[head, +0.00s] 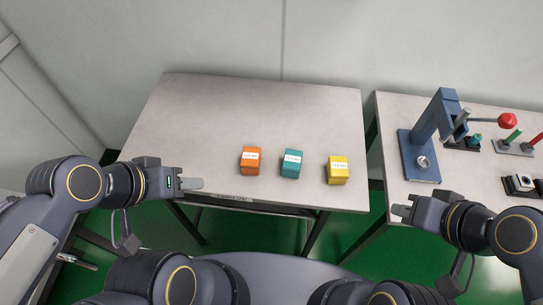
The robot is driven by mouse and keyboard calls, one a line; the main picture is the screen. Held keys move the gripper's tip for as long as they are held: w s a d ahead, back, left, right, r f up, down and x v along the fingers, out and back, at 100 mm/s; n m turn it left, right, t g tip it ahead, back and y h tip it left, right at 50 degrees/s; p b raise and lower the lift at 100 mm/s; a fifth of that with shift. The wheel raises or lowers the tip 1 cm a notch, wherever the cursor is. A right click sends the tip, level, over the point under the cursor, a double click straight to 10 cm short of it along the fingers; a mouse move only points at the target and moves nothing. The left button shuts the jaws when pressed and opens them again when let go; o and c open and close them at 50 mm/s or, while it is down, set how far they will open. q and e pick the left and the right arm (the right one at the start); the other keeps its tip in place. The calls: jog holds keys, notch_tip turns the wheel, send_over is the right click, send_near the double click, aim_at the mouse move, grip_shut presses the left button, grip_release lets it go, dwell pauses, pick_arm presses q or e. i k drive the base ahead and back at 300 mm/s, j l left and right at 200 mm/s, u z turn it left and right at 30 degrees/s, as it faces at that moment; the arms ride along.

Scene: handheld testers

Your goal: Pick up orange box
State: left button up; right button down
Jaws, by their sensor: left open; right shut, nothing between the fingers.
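The orange box (250,161) stands on the left table, leftmost in a row of three boxes, with a white label on it. My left gripper (202,184) is open and empty near the table's front edge, to the left of the orange box and apart from it.
A teal box (291,163) and a yellow box (337,170) stand to the right of the orange one. The left table (240,110) is clear behind them. The right table (393,112) holds a blue press (420,155) with a red-knobbed lever and several small fixtures.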

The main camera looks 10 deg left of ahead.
aim_at(250, 161)
jog(key=u, duration=1.35)
jog(key=k+l+u, duration=0.3)
jog(key=u, duration=0.15)
jog(key=k+l+u, duration=0.2)
jog(key=u, duration=0.25)
jog(key=k, duration=0.1)
